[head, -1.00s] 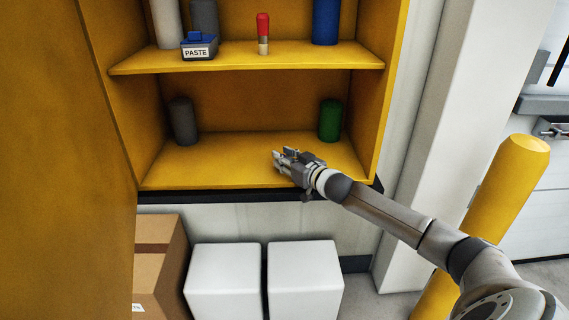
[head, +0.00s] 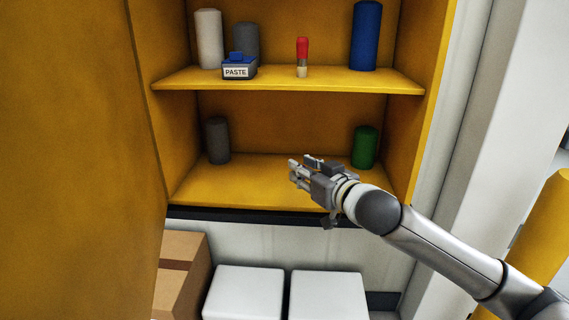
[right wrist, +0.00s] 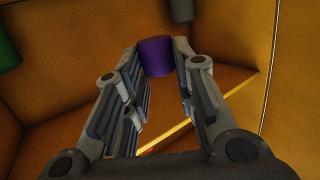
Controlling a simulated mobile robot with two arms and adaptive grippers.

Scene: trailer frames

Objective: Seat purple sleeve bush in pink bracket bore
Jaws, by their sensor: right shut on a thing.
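My right gripper (head: 303,169) is in front of the cabinet's lower shelf, its fingers pointing left in the head view. In the right wrist view it is shut on the purple sleeve bush (right wrist: 156,57), a short cylinder held between the fingertips. The bush cannot be made out in the head view. The pink bracket and its bore are not visible in either view. My left gripper is not in view.
The yellow cabinet's lower shelf (head: 235,188) holds a grey cylinder (head: 217,141) and a green cylinder (head: 365,147). The upper shelf (head: 275,80) holds a PASTE box (head: 238,69), a red-topped item (head: 302,52) and several cylinders. White boxes (head: 243,295) and a cardboard box (head: 180,272) stand below.

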